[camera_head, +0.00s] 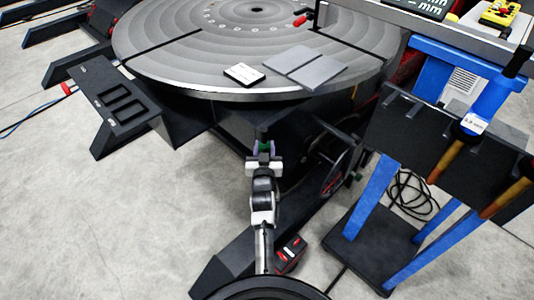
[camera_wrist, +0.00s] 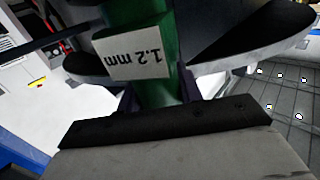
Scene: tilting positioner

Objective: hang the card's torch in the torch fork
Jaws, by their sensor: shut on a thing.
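My gripper (camera_head: 264,152) is low in front of the round table in the head view. It is shut on a green torch (camera_wrist: 150,88), which bears a white label reading "1.2 mm", upside down in the wrist view. Only a small green part of it shows in the head view. Two dark curved pieces (camera_wrist: 252,42) lie either side of the torch; I cannot tell whether they are part of a fork or of the torch. A small white card (camera_head: 243,73) lies on the round table; its print is too small to read. I cannot make out the torch fork surely.
The round grooved table (camera_head: 165,45) carries two grey plates (camera_head: 305,67). At right, a blue-legged stand (camera_head: 372,195) holds a blue-handled torch (camera_head: 492,95). A red and black device (camera_head: 290,254) lies beside my arm.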

